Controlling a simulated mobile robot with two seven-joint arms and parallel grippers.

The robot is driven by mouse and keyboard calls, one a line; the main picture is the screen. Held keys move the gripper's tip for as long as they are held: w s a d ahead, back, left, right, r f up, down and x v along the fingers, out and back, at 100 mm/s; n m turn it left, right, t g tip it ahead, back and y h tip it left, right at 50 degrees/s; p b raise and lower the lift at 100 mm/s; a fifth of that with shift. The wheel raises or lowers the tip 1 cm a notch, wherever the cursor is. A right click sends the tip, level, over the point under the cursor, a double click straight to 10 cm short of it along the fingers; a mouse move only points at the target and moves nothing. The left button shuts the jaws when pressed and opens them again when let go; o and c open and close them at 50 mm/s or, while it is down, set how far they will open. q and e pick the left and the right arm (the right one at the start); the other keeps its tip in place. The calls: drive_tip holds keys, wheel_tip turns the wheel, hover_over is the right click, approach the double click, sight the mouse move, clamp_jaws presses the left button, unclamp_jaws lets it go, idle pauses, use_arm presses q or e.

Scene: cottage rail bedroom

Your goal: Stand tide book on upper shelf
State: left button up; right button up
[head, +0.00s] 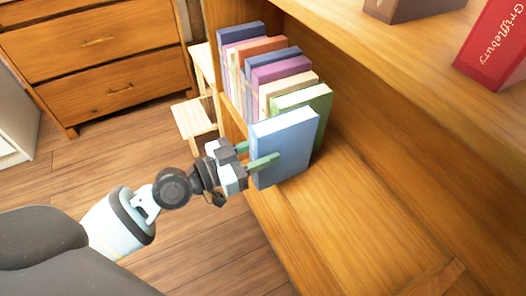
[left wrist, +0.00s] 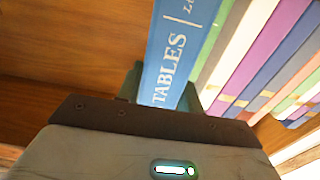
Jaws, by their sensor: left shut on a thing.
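The tide book is a light blue book (head: 288,142) held upright at the near end of a row of books on the wooden shelf (head: 345,200). Its spine (left wrist: 172,60) reads "TABLES" in the left wrist view. My left gripper (head: 254,156) is shut on it, with green fingers on either side near the spine. The book stands close beside a green book (head: 318,98); I cannot tell if they touch. Its lower edge is at the shelf's level, but contact with the board is unclear. My right gripper is not in view.
Several upright books (head: 283,68) fill the shelf behind the blue one. The near part of the shelf is bare. A higher board (head: 420,50) carries a red book (head: 494,45) and a brown box-like object (head: 405,8). A drawer chest (head: 95,50) and small wooden step (head: 193,118) stand left.

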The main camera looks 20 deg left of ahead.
use_arm(q)
drive_tip(key=shift+r, duration=0.15)
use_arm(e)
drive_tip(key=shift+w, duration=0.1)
use_arm(q)
drive_tip(key=o, duration=1.3)
drive_tip(key=shift+f, duration=0.25)
drive_tip(key=b+v, duration=0.2)
drive_tip(key=v, duration=0.5)
drive_tip(key=shift+s+a+r, duration=0.15)
drive_tip(key=shift+s+a, duration=0.1)
drive_tip(key=shift+s, duration=0.1)
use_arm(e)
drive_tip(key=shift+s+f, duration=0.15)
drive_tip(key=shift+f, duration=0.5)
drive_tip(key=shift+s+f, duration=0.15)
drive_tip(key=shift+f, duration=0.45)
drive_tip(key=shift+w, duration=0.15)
